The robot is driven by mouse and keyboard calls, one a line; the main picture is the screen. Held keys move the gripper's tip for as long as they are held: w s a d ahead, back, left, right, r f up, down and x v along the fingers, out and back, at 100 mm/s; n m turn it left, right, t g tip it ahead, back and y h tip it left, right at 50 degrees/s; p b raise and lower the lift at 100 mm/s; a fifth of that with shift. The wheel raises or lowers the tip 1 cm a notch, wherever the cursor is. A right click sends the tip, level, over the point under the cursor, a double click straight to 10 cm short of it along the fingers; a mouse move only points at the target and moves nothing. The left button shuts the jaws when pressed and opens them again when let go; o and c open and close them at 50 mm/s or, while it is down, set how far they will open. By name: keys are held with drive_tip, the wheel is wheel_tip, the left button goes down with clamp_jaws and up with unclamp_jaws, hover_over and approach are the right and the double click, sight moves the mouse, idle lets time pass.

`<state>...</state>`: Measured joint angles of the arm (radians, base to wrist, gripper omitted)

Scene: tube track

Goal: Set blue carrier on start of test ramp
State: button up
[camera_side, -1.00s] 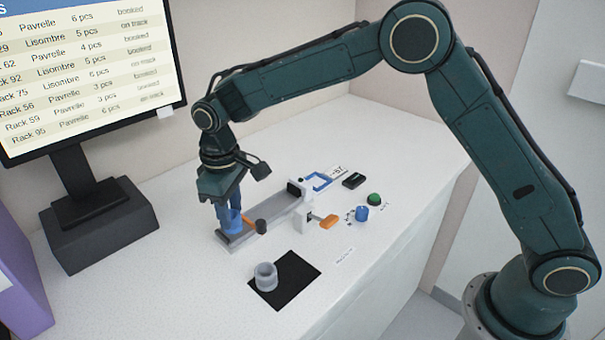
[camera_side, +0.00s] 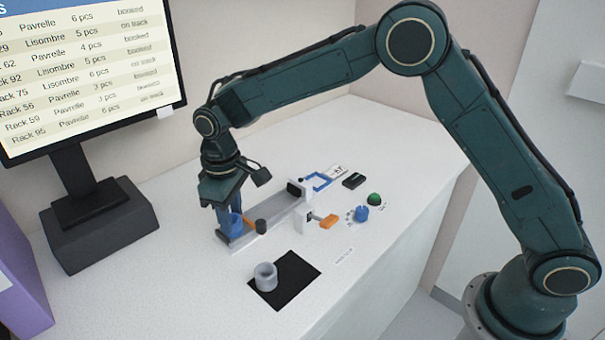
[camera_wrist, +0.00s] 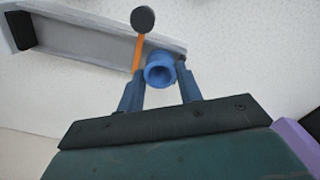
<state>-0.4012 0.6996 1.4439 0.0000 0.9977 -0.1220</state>
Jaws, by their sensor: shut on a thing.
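The blue carrier (camera_wrist: 160,70), a round cup-like piece with a hollow centre, sits between the fingers of my gripper (camera_wrist: 160,92) in the wrist view. My gripper is shut on it. In the side view the blue carrier (camera_side: 231,226) is at the near-left end of the grey test ramp (camera_side: 272,212), and my gripper (camera_side: 229,212) points down over it. The carrier looks upright and at ramp level; I cannot tell whether its base touches the ramp. An orange bar with a dark round end (camera_wrist: 143,20) is right beside the carrier.
A grey ring-shaped carrier (camera_side: 265,277) stands on a black mat (camera_side: 290,279) in front. A monitor stand (camera_side: 98,225) is at left.

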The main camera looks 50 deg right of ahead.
drive_tip(key=shift+f, duration=0.1)
drive_tip(key=o, duration=0.9)
drive_tip(key=shift+o, duration=0.2)
wheel_tip(320, 180, up, 14)
idle(0.7)
drive_tip(key=shift+f, duration=0.1)
idle(0.3)
